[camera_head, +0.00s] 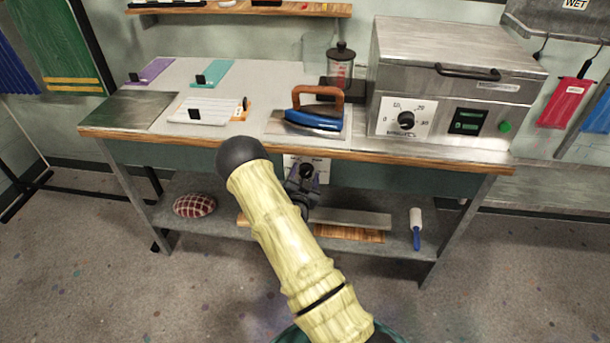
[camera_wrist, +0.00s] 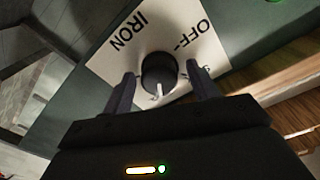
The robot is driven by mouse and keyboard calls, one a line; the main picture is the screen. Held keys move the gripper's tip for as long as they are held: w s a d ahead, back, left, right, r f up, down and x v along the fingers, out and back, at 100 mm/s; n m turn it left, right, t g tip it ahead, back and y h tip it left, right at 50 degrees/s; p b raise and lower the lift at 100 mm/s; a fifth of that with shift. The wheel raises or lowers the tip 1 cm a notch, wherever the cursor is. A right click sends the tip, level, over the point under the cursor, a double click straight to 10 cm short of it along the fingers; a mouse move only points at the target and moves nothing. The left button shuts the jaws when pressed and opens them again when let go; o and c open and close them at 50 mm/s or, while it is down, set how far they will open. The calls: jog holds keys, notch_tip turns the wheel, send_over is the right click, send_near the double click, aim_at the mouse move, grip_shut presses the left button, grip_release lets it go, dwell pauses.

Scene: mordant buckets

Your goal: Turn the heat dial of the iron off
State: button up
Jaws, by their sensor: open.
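The iron's heat dial (camera_wrist: 159,74) is a round black knob with a pale pointer, on a white plate (camera_wrist: 120,58) marked IRON and OFF. In the wrist view the pointer is toward the bottom of the picture, away from the OFF lettering. My gripper (camera_wrist: 162,84) is open, with one finger on each side of the knob; I cannot tell whether they touch it. In the head view the plate (camera_head: 322,163) is on the table's front, partly hidden by my gripper (camera_head: 305,178). The blue iron (camera_head: 315,117) with a brown handle rests on a metal plate on the tabletop.
A steel press box (camera_head: 450,75) with its own dial stands at the right of the table. A lower shelf (camera_head: 355,200) holds a checked cushion (camera_head: 195,205), boards and a lint roller (camera_head: 416,228). The floor in front is clear.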

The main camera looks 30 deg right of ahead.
jog(key=c, duration=0.9)
